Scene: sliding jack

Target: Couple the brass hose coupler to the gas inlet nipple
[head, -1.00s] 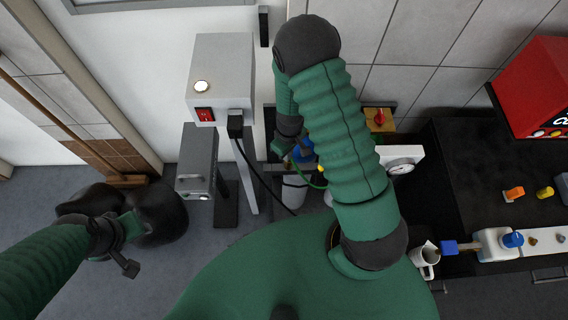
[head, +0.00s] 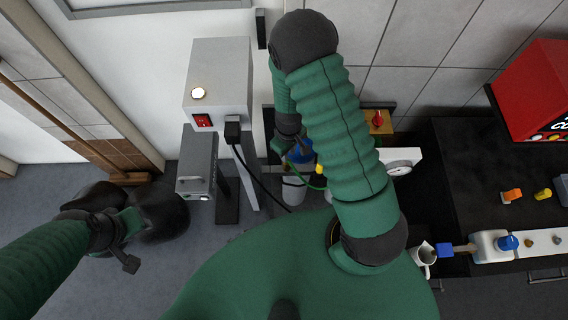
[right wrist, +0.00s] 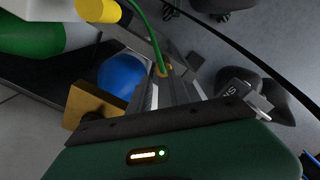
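In the right wrist view, the brass hose coupler (right wrist: 164,70) sits at the tips of my right gripper (right wrist: 169,78), whose fingers appear closed on it. A green hose (right wrist: 153,34) runs up from the coupler; it also shows in the head view (head: 308,184). In the head view, my right gripper (head: 290,157) is low by the wall, partly behind my forearm, beside a blue rounded part (head: 301,152). I cannot make out the gas inlet nipple. My left gripper (head: 130,263) is at the lower left, touching nothing I can see; its opening is unclear.
A white cabinet (head: 218,80) with a red switch and black cable, and a grey box (head: 197,172), stand left of my right gripper. A block with a red knob (head: 378,121) and a white gauge (head: 402,161) are to its right. A black counter (head: 470,180) lies further right.

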